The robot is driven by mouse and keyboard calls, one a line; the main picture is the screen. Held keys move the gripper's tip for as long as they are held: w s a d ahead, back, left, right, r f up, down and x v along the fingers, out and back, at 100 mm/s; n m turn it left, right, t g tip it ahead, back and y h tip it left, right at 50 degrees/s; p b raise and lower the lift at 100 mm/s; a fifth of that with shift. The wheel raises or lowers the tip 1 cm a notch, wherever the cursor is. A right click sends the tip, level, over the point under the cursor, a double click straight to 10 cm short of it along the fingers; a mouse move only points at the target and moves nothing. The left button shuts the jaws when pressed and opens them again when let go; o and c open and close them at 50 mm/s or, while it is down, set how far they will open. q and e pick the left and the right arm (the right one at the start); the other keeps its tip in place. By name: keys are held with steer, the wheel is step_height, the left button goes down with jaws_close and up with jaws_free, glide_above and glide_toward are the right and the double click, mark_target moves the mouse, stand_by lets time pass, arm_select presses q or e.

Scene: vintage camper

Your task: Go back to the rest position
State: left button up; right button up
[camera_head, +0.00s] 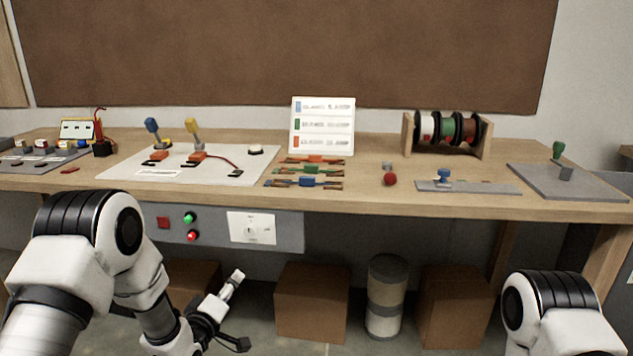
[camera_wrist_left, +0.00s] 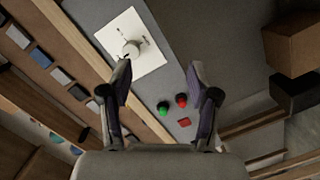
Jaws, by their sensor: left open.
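My left gripper (camera_head: 236,312) is below the bench front in the head view, under the grey control panel (camera_head: 290,232). It is open and empty, and its two fingers (camera_wrist_left: 160,88) show spread apart in the left wrist view. Between and beyond the fingers, that view shows the panel's green button (camera_wrist_left: 163,107), red button (camera_wrist_left: 181,100) and white dial plate (camera_wrist_left: 130,45). The gripper is apart from the panel. My right arm (camera_head: 560,312) shows at the lower right of the head view, but its gripper is out of the picture.
The wooden bench (camera_head: 400,207) spans the view, with a white board (camera_head: 240,170), a label card (camera_head: 322,125), a spool rack (camera_head: 484,140) and a grey plate (camera_head: 590,188) on it. Cardboard boxes (camera_head: 312,300) and a cylinder (camera_head: 386,290) stand underneath.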

arm_select(q)
steer(key=s+f+g, duration=0.4)
steer(key=s+f, duration=0.5)
steer(key=f, duration=0.4)
steer(key=s+f+m+g+y, duration=0.15)
steer(key=s+f+g, duration=0.35)
steer(key=s, duration=0.6)
steer(key=s+f+m+g, duration=0.3)
steer(key=s+f, duration=0.4)
steer(key=s, duration=0.5)
steer(key=s+m+g, duration=0.5)
steer(key=s, duration=0.6)
step_height(320, 180, up, 16)
steer(key=p, duration=1.6)
steer(key=shift+w+a+r+y, duration=0.15)
steer(key=shift+w+y, duration=0.2)
steer(key=shift+y, duration=0.1)
